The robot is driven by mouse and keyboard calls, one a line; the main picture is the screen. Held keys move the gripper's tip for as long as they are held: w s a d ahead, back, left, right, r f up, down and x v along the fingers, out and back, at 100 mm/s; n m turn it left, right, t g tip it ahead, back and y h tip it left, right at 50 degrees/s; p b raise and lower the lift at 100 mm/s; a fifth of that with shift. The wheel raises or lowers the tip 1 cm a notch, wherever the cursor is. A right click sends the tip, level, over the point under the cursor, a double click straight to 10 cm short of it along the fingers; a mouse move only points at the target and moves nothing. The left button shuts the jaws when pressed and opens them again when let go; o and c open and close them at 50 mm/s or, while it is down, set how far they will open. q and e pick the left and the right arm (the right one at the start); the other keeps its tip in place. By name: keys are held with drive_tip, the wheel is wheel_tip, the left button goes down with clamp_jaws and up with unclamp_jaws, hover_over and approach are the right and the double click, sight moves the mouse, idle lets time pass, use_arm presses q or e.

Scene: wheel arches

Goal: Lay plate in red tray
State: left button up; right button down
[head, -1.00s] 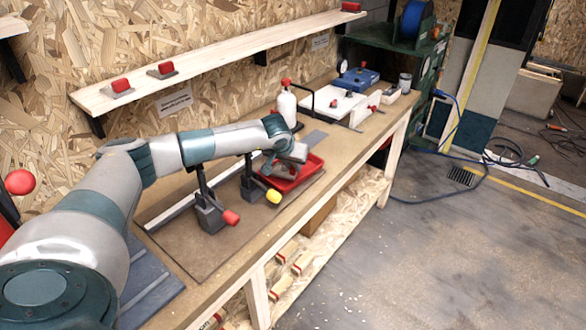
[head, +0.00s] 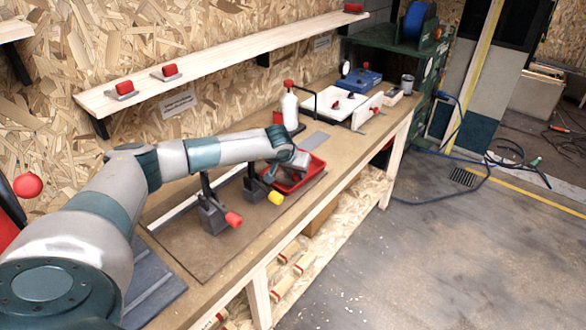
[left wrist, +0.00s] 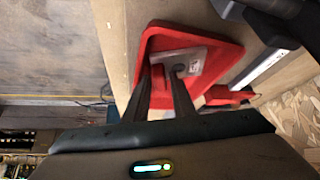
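The red tray (head: 315,172) lies on the workbench, and its inside also shows in the left wrist view (left wrist: 215,55). The grey plate (left wrist: 196,62) is within the tray's outline in the left wrist view, with a dark spot near its middle. In the head view the plate (head: 301,161) is partly hidden by my left gripper (head: 290,172). The two dark fingers of my left gripper (left wrist: 166,72) point down at the plate, apart, with a gap showing between them. Their tips overlap the plate's left part; contact is unclear. My right gripper is not in view.
Two dark clamps with a red tip (head: 233,219) and a yellow tip (head: 275,198) stand left of the tray. A white bottle (head: 289,107) and a white box (head: 338,103) stand beyond it. The bench's front edge is close to the tray.

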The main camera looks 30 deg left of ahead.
use_arm(q)
drive_tip(key=shift+r, duration=0.15)
drive_tip(key=shift+s+r+b, duration=0.4)
drive_tip(key=shift+r+b, duration=0.05)
drive_tip(key=shift+r, duration=0.05)
drive_tip(key=b+v, duration=0.4)
drive_tip(key=v, duration=0.6)
drive_tip(key=shift+s+d+r, duration=0.15)
drive_tip(key=shift+r, duration=0.15)
drive_tip(key=shift+f, duration=0.1)
